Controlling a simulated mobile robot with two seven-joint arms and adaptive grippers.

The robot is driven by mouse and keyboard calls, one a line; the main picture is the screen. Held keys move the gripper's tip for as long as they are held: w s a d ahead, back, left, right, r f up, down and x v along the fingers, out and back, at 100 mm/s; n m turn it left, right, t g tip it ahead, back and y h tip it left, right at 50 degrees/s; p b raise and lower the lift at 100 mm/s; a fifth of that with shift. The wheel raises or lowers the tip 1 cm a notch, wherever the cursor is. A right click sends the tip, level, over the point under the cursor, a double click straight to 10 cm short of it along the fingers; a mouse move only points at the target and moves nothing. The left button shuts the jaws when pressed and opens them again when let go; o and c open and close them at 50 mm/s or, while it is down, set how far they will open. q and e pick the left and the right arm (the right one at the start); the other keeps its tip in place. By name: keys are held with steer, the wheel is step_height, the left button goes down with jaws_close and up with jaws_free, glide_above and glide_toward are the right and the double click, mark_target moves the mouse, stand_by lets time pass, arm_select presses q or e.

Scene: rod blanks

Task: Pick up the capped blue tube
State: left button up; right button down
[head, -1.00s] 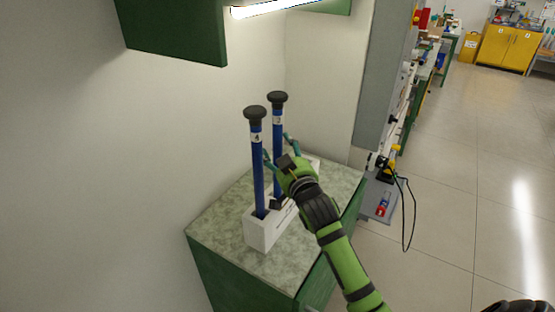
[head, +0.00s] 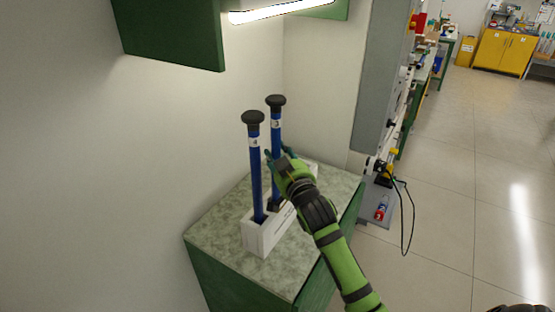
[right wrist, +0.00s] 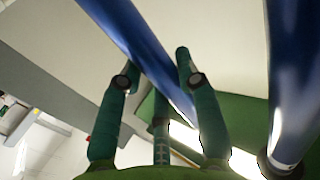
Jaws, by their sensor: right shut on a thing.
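Two blue tubes with black caps stand upright in a white block (head: 264,237) on the counter. The nearer tube (head: 257,178) is labelled 4. The farther tube (head: 276,132) has a label that looks like 3. My left gripper is out of view.
The speckled countertop (head: 215,222) has free room left of the block. A green cabinet (head: 172,35) and a lit lamp (head: 280,12) hang above. Walls stand close behind; open floor (head: 450,220) lies to the right.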

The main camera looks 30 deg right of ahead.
mark_target(280, 114)
step_height(280, 114, up, 12)
steer(key=shift+s+d+f+b, duration=0.1)
steer(key=shift+f+b, duration=0.15)
steer(key=shift+b, duration=0.6)
steer(key=s+d+b, duration=0.4)
steer(key=s+d, duration=0.1)
steer(key=s, duration=0.3)
steer(key=s+d+b, duration=0.4)
steer(key=s+d, duration=0.1)
steer(key=s, duration=0.4)
steer(key=shift+r+p, duration=0.45)
steer(key=shift+p, duration=0.1)
steer(key=shift+f, duration=0.1)
